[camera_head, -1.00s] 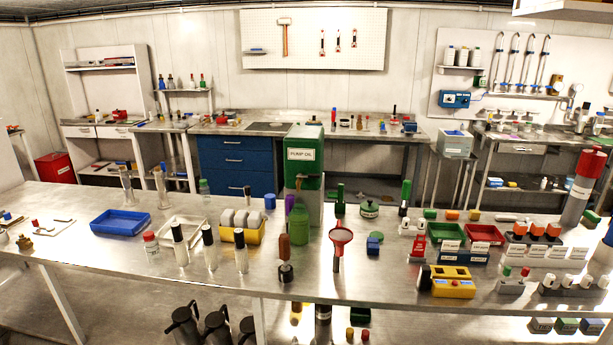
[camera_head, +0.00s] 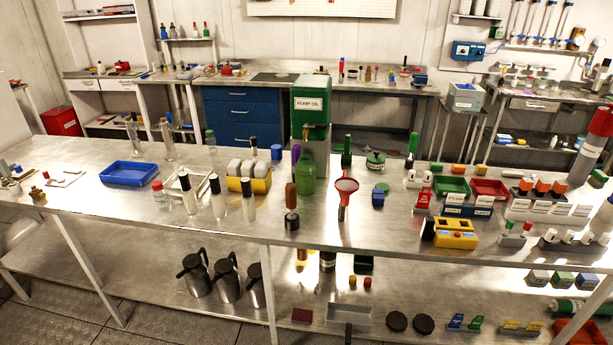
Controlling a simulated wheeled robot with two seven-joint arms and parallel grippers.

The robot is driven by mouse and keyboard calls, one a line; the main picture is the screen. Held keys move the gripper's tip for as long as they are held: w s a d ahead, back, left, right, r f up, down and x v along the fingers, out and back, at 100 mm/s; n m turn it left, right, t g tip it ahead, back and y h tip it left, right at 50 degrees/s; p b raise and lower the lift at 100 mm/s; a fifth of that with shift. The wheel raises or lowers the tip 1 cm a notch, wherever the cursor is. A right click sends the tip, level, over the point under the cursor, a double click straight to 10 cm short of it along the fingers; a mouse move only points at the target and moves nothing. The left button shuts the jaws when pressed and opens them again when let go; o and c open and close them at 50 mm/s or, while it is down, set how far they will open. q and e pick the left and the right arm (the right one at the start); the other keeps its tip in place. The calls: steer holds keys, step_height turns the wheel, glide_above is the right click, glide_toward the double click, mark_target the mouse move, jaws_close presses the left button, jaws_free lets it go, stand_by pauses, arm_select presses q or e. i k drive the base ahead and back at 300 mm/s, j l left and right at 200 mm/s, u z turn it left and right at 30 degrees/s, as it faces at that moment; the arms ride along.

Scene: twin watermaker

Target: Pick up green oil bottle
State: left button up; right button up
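A green bottle (camera_head: 307,174) stands upright on the steel workbench (camera_head: 110,205), just in front of the green dispenser labelled PUMP OIL (camera_head: 310,97). It is translucent green with a narrower top, and the dispenser's spout area is right above it. A smaller green-capped bottle (camera_head: 211,141) stands farther left near the bench's back edge. A green bottle-like cylinder (camera_head: 578,307) lies on the lower shelf at the far right. I cannot read an oil label on any bottle. Neither of my grippers is in view.
A blue tray (camera_head: 130,174) lies left. Dark jugs (camera_head: 226,277) stand on the lower shelf.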

mark_target(305, 167)
steer(key=i+l, duration=0.15)
steer(key=l, duration=0.2)
steer(key=i+l, duration=0.15)
steer(key=l, duration=0.2)
steer(key=i+l, duration=0.15)
steer(key=l, duration=0.2)
steer(key=i+l, duration=0.15)
steer(key=l, duration=0.2)
